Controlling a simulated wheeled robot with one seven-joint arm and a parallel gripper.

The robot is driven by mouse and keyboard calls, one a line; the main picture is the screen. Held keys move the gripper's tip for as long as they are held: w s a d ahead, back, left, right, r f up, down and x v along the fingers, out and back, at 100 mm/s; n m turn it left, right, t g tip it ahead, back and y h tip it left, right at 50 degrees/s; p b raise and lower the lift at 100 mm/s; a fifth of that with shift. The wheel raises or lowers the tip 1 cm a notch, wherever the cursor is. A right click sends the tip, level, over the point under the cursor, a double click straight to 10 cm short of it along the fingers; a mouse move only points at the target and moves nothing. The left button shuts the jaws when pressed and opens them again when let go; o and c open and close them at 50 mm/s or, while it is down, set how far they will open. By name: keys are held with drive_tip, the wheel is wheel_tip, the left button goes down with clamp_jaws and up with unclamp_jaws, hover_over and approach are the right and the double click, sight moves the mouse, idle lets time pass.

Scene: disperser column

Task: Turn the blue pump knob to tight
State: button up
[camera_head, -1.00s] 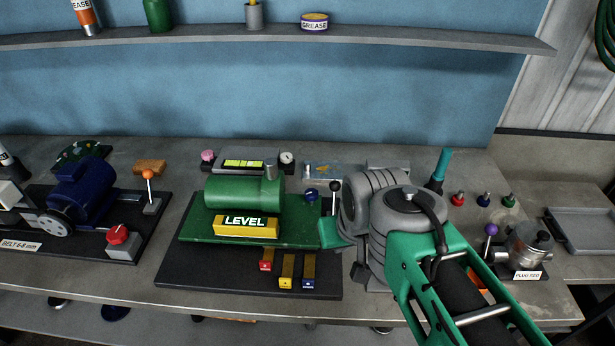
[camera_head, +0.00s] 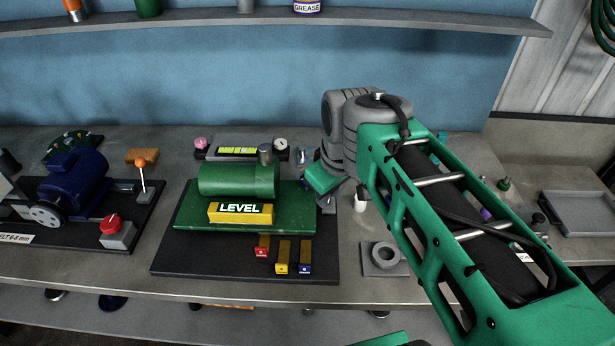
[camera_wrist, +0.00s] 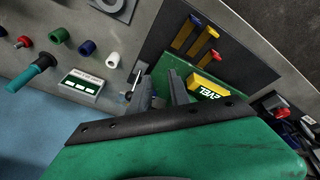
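The green pump (camera_head: 225,180) sits on a green plate on a dark base in the head view, with a yellow LEVEL block (camera_head: 240,213) in front. The block also shows in the wrist view (camera_wrist: 208,85). My gripper (camera_wrist: 163,88) shows two grey fingers spaced apart at the plate's edge in the wrist view. In the head view my gripper (camera_head: 327,195) is at the right end of the plate, pointing down.
Three coloured-tip bars (camera_head: 284,254) lie at the base's front. A grey ring block (camera_head: 385,258) stands to the right. A level gauge (camera_head: 238,150) stands behind the pump. The blue motor (camera_head: 75,180) and red knob (camera_head: 112,226) are left. A tray (camera_head: 580,213) is far right.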

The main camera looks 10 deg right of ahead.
drive_tip(key=shift+o, duration=1.4)
drive_tip(key=w+n+g+b, duration=0.1)
drive_tip(key=w+n, duration=0.6)
drive_tip(key=w, duration=0.3)
drive_tip(key=shift+f+n+g, duration=0.3)
drive_tip(key=shift+f, duration=0.05)
drive_tip(key=o, duration=0.4)
drive_tip(key=w+f+n, duration=0.1)
drive_tip(key=w+n, duration=0.2)
drive_tip(key=w+f+n+g+b, duration=0.1)
drive_tip(key=w+f+n, duration=0.1)
drive_tip(key=w+n, duration=0.2)
drive_tip(key=w+f+n+g, duration=0.1)
drive_tip(key=w+f+n, duration=0.1)
drive_tip(key=w+n, duration=0.1)
drive_tip(key=shift+w+d+f+n, duration=0.2)
drive_tip(key=shift+w+n, duration=0.1)
drive_tip(key=shift+w, duration=0.05)
drive_tip(key=shift+f, duration=0.2)
wheel_tip(320, 180, down, 7)
drive_tip(key=shift+f+p, duration=0.2)
drive_tip(key=shift+p, duration=0.3)
clamp_jaws()
